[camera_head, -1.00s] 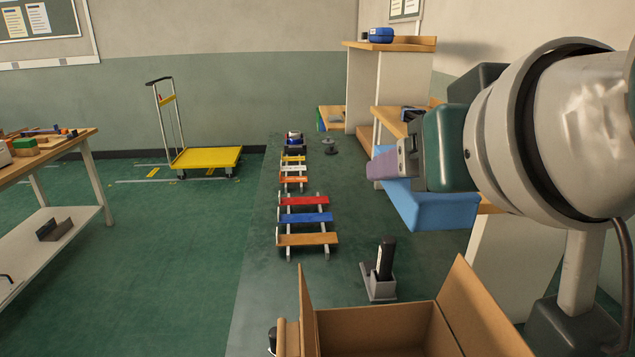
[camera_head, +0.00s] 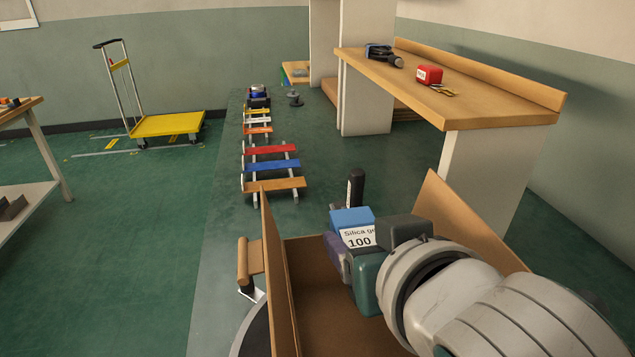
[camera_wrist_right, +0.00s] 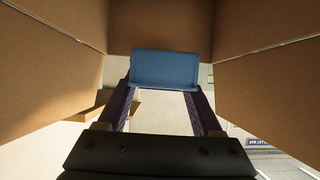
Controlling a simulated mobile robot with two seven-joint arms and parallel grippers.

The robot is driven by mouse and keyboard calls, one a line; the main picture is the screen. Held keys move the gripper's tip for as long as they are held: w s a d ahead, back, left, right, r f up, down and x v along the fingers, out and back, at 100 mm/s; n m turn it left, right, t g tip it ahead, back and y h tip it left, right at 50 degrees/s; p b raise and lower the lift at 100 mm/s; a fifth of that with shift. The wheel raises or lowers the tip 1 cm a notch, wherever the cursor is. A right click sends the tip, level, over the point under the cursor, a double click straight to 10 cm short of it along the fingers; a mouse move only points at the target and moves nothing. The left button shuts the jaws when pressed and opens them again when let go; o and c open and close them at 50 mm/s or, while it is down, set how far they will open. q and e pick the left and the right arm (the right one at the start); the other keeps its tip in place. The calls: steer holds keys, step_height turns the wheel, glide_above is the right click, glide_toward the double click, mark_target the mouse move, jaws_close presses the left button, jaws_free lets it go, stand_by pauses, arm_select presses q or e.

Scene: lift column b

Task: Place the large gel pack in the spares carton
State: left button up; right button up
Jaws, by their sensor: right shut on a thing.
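The large gel pack (camera_head: 355,220) is a blue block with a white label reading "Silica gel 100". My right gripper (camera_head: 340,248) is shut on it, and the pack sticks out beyond the fingers. The spares carton (camera_head: 310,330) is an open cardboard box with raised flaps, at the bottom of the head view. The gripper and pack are over its opening; their exact height there is hard to tell. In the right wrist view the pack (camera_wrist_right: 165,70) sits across the two fingertips, with cardboard walls (camera_wrist_right: 50,70) around it. My left gripper is not in view.
A black upright object (camera_head: 355,188) stands just behind the carton. A tan cylindrical item (camera_head: 245,262) is beside its left flap. Colored slats (camera_head: 272,168) lie farther back.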

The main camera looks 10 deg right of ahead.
steer(key=shift+f+b, duration=0.3)
steer(key=shift+f, duration=0.25)
steer(key=o, duration=1.4)
steer(key=shift+o, duration=0.2)
